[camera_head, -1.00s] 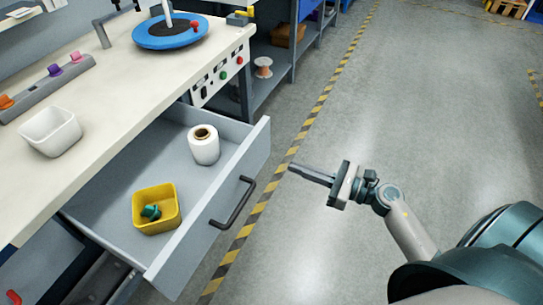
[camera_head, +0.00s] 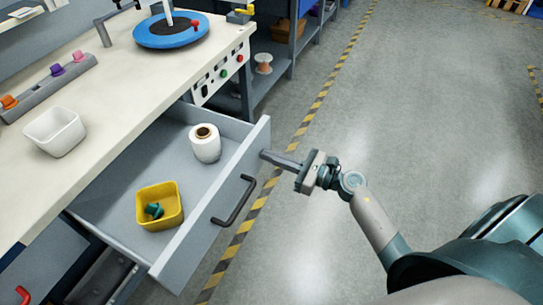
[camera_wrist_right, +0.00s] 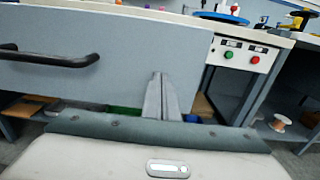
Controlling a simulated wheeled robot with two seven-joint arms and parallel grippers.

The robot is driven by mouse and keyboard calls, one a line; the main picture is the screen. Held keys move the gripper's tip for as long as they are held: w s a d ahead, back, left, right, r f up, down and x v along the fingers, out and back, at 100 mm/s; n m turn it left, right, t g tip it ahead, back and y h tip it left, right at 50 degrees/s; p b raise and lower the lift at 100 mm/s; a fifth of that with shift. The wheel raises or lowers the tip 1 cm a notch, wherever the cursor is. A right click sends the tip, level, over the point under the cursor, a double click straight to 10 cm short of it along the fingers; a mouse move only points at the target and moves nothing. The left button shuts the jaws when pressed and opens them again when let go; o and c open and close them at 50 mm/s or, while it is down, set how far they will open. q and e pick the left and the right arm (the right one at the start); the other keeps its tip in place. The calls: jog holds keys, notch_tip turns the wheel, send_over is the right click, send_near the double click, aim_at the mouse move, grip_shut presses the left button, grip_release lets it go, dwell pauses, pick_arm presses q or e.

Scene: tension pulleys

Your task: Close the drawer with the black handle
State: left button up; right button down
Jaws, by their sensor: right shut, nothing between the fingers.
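The grey drawer (camera_head: 205,218) under the workbench is pulled out. Its black handle (camera_head: 233,200) is on the front panel, and it also shows at the left of the right wrist view (camera_wrist_right: 48,56). My right gripper (camera_head: 265,155) is shut and empty. Its fingertips are at the drawer front near its far end, beyond the handle. In the right wrist view the closed fingers (camera_wrist_right: 158,80) overlap the front panel (camera_wrist_right: 120,50), right of the handle; I cannot tell whether they touch it. My left gripper is not in view.
In the drawer are a white roll (camera_head: 205,143) and a yellow bin (camera_head: 160,206) with a green part. The bench top (camera_head: 105,85) holds a white bin (camera_head: 55,131) and a blue round plate (camera_head: 170,30). The floor (camera_head: 420,120) to the right is clear.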

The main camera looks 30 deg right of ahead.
jog(key=shift+a, duration=0.1)
jog(key=b, duration=0.2)
send_near(224, 149)
jog(key=w+a+r, duration=0.1)
jog(key=w+a, duration=0.1)
jog(key=w+a+r, duration=0.2)
jog(key=w, duration=0.1)
jog(key=w+a+r, duration=0.1)
jog(key=w+a, duration=0.1)
jog(key=shift+w+a+r, duration=0.1)
jog(key=shift+w+r, duration=0.25)
jog(key=shift+r, duration=0.05)
jog(key=b+x, duration=0.3)
jog(key=x, duration=0.9)
jog(key=shift+w+a, duration=0.2)
jog(key=shift+a, duration=0.05)
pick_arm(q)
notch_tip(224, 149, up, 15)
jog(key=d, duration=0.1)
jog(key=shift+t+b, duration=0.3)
pick_arm(e)
jog(key=shift+w+r, duration=0.1)
jog(key=shift+r, duration=0.15)
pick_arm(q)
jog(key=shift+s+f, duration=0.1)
pick_arm(e)
jog(key=shift+r, duration=0.15)
